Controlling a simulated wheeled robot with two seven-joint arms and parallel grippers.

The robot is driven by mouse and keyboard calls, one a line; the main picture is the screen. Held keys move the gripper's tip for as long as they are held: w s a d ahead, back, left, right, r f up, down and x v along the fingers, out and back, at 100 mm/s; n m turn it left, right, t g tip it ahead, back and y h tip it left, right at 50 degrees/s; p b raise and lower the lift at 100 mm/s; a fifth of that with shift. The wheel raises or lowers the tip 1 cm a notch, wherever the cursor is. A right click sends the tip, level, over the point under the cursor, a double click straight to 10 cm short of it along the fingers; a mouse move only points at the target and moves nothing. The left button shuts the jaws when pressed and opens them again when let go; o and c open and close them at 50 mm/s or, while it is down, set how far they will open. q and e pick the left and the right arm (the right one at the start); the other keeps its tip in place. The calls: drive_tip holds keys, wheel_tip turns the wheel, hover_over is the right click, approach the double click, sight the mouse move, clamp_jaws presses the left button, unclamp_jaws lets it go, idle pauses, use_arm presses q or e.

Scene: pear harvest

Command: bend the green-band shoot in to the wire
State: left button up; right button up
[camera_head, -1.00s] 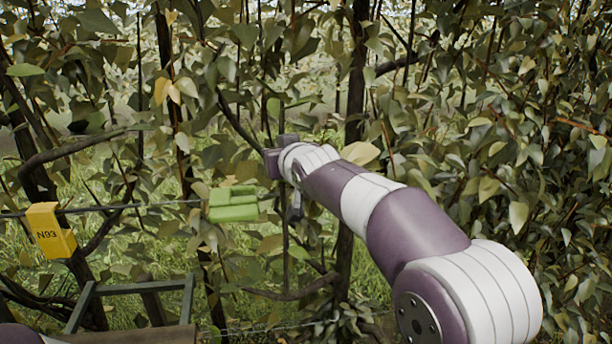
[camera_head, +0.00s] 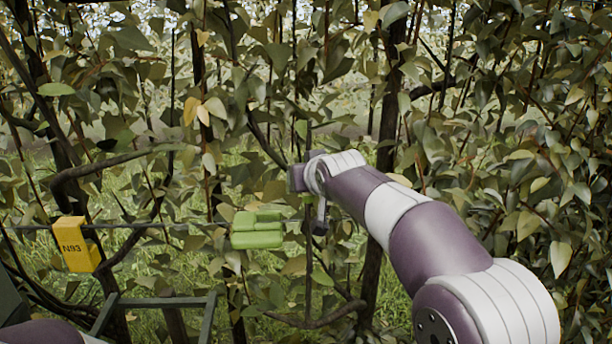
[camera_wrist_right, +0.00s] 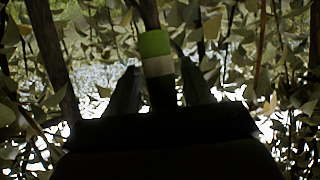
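The green-band shoot shows in the right wrist view as a dark, nearly upright stem with a green band (camera_wrist_right: 154,44) above a pale one. My right gripper (camera_wrist_right: 157,85) has a finger on each side of this shoot; whether they press on it is too dark to tell. In the head view my right gripper (camera_head: 308,190) is among the foliage, right of and slightly above a green block-like clip (camera_head: 257,230). A small green mark (camera_head: 301,129) shows just above the gripper. The thin wire (camera_head: 140,225) runs across at left towards the clip. My left gripper is out of view.
A yellow tag marked N93 (camera_head: 75,245) hangs at the wire on the left. A dark trunk (camera_head: 388,110) stands behind my right arm. Dense leaves fill the right side. A grey-green frame (camera_head: 160,302) stands low at left.

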drive_tip(key=b+v, duration=0.6)
drive_tip(key=v, duration=0.6)
drive_tip(key=shift+s, duration=0.25)
drive_tip(key=s+d+f+g+h+b, duration=0.1)
drive_tip(key=s+d+f+g, duration=0.15)
drive_tip(key=f, duration=1.05)
drive_tip(key=s+d+f+g+h, duration=0.1)
drive_tip(key=s+f+g, duration=0.2)
drive_tip(key=f, duration=0.9)
drive_tip(key=s+d+f+m+g+b, duration=0.1)
drive_tip(key=s+d+f, duration=0.3)
drive_tip(key=s+f, duration=0.5)
drive_tip(key=s+d+f+m+g+h+b, duration=0.1)
drive_tip(key=s+d+f+g, duration=0.3)
drive_tip(key=s+f, duration=0.5)
drive_tip(key=shift+d+f+g, duration=0.35)
drive_tip(key=shift+d+f, duration=0.1)
drive_tip(key=shift+f, duration=0.15)
